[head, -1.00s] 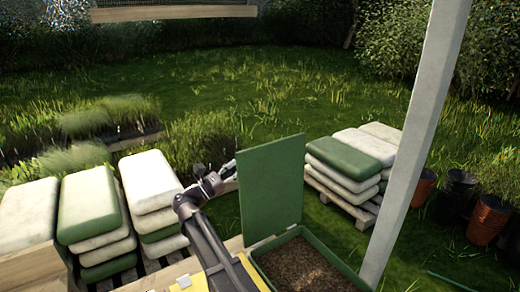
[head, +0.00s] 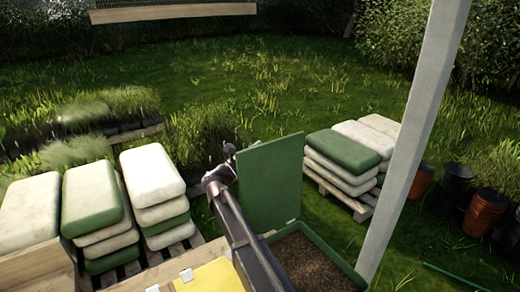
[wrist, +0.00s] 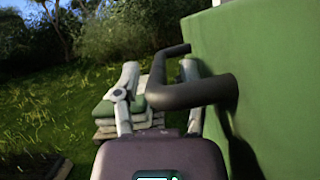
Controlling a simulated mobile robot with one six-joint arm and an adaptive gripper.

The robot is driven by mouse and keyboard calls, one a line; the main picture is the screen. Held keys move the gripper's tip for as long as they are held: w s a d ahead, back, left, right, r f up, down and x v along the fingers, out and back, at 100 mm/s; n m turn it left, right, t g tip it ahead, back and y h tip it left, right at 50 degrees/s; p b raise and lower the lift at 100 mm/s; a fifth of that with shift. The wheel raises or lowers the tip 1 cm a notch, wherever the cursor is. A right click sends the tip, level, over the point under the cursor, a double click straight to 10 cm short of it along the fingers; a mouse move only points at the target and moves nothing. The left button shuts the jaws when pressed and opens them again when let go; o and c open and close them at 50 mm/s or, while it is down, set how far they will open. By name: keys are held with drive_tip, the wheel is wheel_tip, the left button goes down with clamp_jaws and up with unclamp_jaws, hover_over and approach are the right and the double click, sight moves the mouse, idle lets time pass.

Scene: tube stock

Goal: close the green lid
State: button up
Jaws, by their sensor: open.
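The green lid (head: 270,185) stands upright on the far side of the green-rimmed box (head: 335,248), which holds brown soil. In the wrist view the lid (wrist: 270,80) fills the right side, and a dark bent bar handle (wrist: 195,92) sticks out from its face. My gripper (wrist: 159,75) is open there, with one finger left of the handle's outer end and the other partly hidden behind its near arm. The handle's outer end appears between the fingers; contact cannot be told. In the head view my gripper (head: 229,151) is at the lid's left edge, partly hidden.
Stacked white and green sacks (head: 152,185) stand on pallets at left, with another stack (head: 342,150) behind the lid. A pale post (head: 415,140) rises right of the box. Pots (head: 487,213) stand at far right. Open grass lies behind.

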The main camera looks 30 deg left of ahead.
drive_tip(key=shift+c, duration=0.2)
clamp_jaws()
drive_tip(key=shift+d, duration=0.15)
